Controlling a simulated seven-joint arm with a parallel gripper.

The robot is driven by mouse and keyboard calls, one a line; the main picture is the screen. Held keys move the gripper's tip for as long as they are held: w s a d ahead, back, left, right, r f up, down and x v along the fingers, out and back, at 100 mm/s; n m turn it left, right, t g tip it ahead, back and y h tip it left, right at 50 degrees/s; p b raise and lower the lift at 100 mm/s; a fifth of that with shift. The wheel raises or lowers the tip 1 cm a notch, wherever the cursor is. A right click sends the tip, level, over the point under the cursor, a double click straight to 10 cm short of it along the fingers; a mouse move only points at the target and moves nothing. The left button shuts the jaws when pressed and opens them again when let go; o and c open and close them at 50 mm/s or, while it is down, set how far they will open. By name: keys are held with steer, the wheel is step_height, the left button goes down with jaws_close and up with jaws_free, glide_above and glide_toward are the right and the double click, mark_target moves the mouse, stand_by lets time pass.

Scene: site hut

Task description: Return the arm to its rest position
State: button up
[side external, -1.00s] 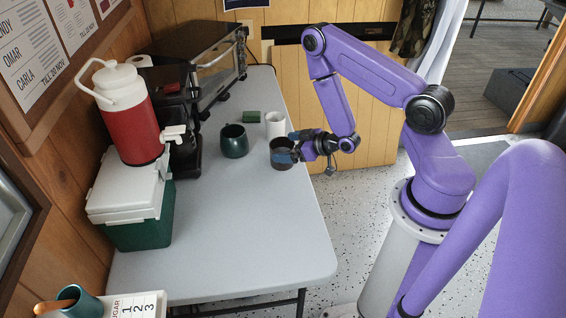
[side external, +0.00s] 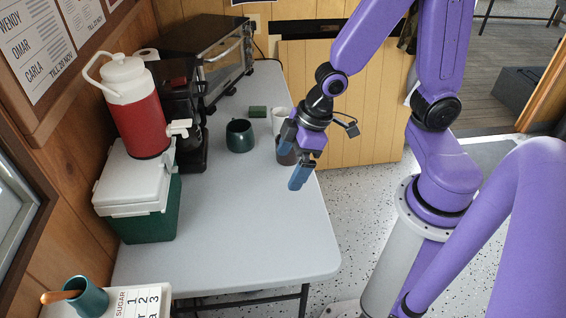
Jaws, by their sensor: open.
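My gripper (side external: 291,162) hangs over the right edge of the table, its blue fingers spread and nothing between them. My purple arm is bent above it, with the upper links raised toward the top of the view. A dark brown mug (side external: 286,157) stands on the table behind the gripper, partly hidden by it. I cannot tell from this view how much space lies between the fingers and the mug.
A dark green mug (side external: 239,136), a white cup (side external: 279,119) and a small green block (side external: 258,112) stand nearby on the grey table (side external: 235,225). A red jug (side external: 136,115) sits on a cooler (side external: 140,195) at left. A toaster oven (side external: 225,60) stands behind. The table's front is clear.

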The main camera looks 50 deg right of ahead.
steer(key=s+d+r+n+g+h, duration=0.2)
steer(key=s+r, duration=0.5)
steer(key=s, duration=0.5)
steer(key=shift+s+d+r+n+g, duration=0.15)
steer(key=shift+s+d+n+g, duration=0.2)
steer(key=shift+d, duration=0.5)
